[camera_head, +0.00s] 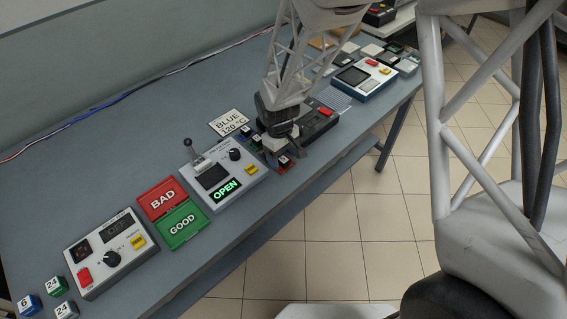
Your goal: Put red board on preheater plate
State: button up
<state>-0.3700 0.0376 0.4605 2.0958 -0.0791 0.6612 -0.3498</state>
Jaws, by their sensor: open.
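A small red board (286,165) with a dark and white top lies near the table's front edge, right of the grey box with the OPEN display. My gripper (277,154) is open, low over the table at the red board's upper left, and partly hides it. I cannot tell whether they touch. A green board (256,140) and a blue board (245,130) lie in a row behind it. I cannot tell for sure which unit holds the preheater plate.
The grey box with a lever (226,178) stands left of my gripper. A "BLUE 120 °C" sign (229,122) lies behind it. Red BAD (162,196) and green GOOD (183,226) trays, a box reading OFF (106,252) and several numbered cubes are farther left. Another unit (365,78) stands at right.

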jog(key=shift+s+d+f, duration=0.1)
jog(key=shift+f, duration=1.1)
jog(key=c, duration=0.6)
jog(key=shift+c, duration=0.2)
jog(key=shift+r, duration=0.15)
jog(key=shift+r, duration=0.8)
jog(key=shift+s+r, duration=0.1)
jog(key=shift+r, duration=0.85)
jog(key=s+d, duration=0.2)
jog(key=s, duration=0.5)
jog(key=s+d+r, duration=0.1)
jog(key=s+d, duration=0.2)
jog(key=s, duration=0.5)
jog(key=shift+d, duration=0.15)
